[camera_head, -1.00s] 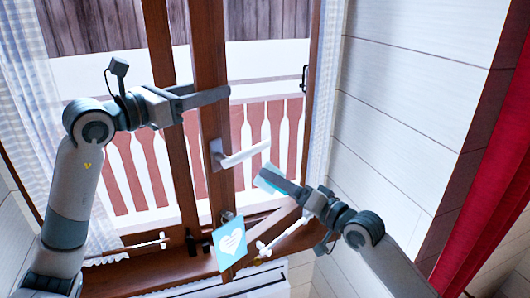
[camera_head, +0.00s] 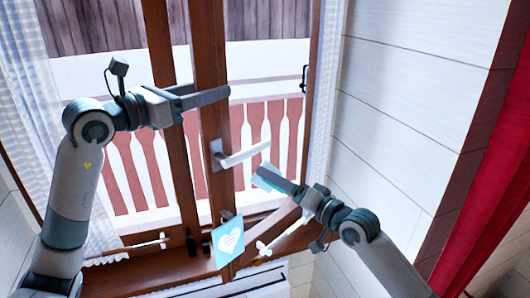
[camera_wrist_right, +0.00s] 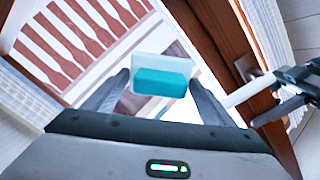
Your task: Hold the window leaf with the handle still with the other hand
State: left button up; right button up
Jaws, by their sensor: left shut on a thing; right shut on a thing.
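The window leaf with the handle has a brown wooden stile (camera_head: 208,50) and a white lever handle (camera_head: 240,154), which points right. My left gripper (camera_head: 214,96) is shut on this stile, above the handle, its fingers lying across the wood. My right gripper (camera_head: 268,175) is below and right of the handle, shut on a pale blue block (camera_head: 264,170). In the right wrist view the block (camera_wrist_right: 162,82) is teal and whitish between both fingers, and the handle (camera_wrist_right: 250,88) shows to the right, apart from it.
A blue card with a white heart (camera_head: 229,240) hangs below the handle. White stay rods (camera_head: 285,238) lie along the sill. A checked curtain (camera_head: 25,100) is at left, a red curtain (camera_head: 495,190) at right. A red railing (camera_head: 140,170) stands outside.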

aim_at(280, 173)
jog(key=shift+x, duration=2.6)
dwell(2.1)
jog(key=shift+d, duration=0.1)
jog(key=shift+w+d, duration=1.2)
jog(key=shift+w, duration=0.1)
jog(key=shift+w+d, duration=0.55)
jog(key=shift+w, duration=0.2)
jog(key=shift+w+d, duration=0.6)
jog(key=shift+w, duration=0.1)
jog(key=shift+r, duration=0.15)
jog(key=shift+r, duration=1.5)
